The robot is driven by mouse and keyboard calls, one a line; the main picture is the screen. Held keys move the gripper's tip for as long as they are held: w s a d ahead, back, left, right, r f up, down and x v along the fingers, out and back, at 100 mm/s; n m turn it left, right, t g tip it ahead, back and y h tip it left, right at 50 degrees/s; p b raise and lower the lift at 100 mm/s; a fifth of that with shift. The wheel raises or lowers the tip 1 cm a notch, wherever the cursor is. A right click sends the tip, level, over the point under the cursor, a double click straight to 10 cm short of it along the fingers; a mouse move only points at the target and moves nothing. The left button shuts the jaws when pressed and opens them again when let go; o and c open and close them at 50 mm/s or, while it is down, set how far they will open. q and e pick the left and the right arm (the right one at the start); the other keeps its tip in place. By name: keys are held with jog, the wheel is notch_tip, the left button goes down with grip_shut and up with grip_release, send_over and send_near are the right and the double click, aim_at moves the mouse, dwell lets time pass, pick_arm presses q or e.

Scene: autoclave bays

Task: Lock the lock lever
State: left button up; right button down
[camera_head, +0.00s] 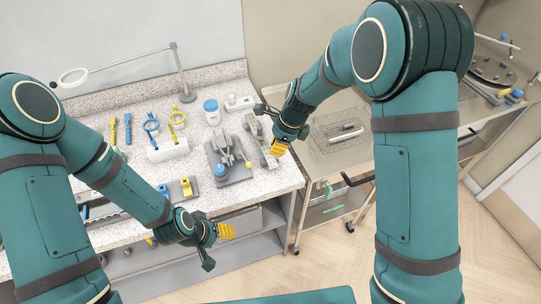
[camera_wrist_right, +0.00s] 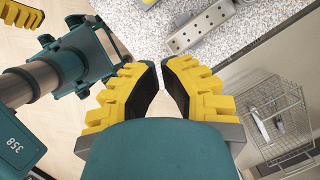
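A grey fixture (camera_head: 230,160) with upright grey parts, a blue knob and a small yellow ball stands near the counter's right front; I cannot tell which part is the lock lever. A long grey metal device (camera_head: 260,140) lies right of it, partly behind my right gripper. My right gripper (camera_head: 279,148) is above the counter's right edge, apart from the fixture.
A wire basket (camera_head: 338,132) stands on the steel cart to the right. The floor in front is clear.

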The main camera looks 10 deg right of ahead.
jog(key=shift+v, duration=1.1)
